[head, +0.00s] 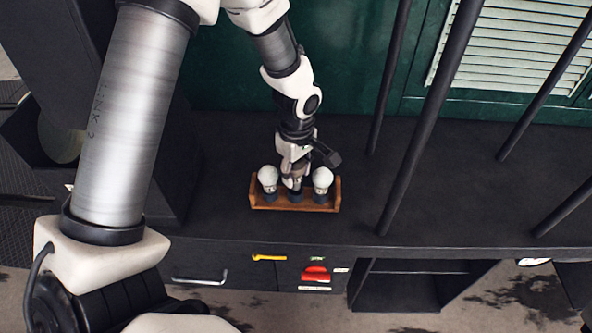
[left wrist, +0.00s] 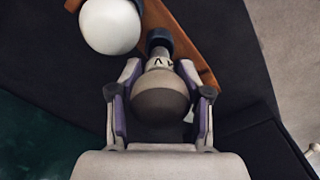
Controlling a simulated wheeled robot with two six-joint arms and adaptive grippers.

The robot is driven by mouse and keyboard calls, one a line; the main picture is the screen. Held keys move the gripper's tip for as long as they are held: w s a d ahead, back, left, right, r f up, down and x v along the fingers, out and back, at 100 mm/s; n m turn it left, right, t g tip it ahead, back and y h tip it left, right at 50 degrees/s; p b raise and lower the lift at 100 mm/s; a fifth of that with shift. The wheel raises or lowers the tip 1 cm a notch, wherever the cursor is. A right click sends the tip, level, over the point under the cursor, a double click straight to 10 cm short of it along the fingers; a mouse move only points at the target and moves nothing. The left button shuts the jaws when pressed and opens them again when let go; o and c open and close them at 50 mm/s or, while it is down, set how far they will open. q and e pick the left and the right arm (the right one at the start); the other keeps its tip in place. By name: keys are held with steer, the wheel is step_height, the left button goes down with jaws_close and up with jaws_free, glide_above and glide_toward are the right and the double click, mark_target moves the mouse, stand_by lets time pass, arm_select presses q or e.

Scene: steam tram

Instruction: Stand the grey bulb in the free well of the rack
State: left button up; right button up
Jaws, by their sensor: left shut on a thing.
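The wooden rack (head: 333,207) stands on the dark deck, with three dark wells in a row. White bulbs stand in its left well (head: 268,180) and right well (head: 322,178). My left gripper (head: 293,183) is over the middle well (head: 295,197). In the left wrist view its fingers are shut around the grey bulb (left wrist: 160,104), one on each side of the globe. The bulb's marked neck points at the dark well (left wrist: 158,40) and its end meets the well's rim in the picture. I cannot tell how deep it sits. My right gripper is out of view.
A white bulb (left wrist: 110,25) is close beside the held one. Black slanted posts (head: 430,115) rise from the deck right of the rack. A green wall (head: 345,60) stands behind. Bare deck lies around the rack, whose front is near the deck's front edge (head: 300,240).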

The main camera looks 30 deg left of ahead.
mark_target(296, 182)
arm_select(q)
steer(key=shift+f+b, duration=0.75)
steer(key=shift+f, duration=0.25)
steer(key=shift+f, duration=0.1)
steer(key=shift+f+b, duration=0.65)
steer(key=shift+f, duration=0.1)
steer(key=o, duration=1.7)
steer(key=shift+r, duration=0.1)
steer(key=shift+r+p, duration=2.4)
steer(key=shift+r, duration=0.55)
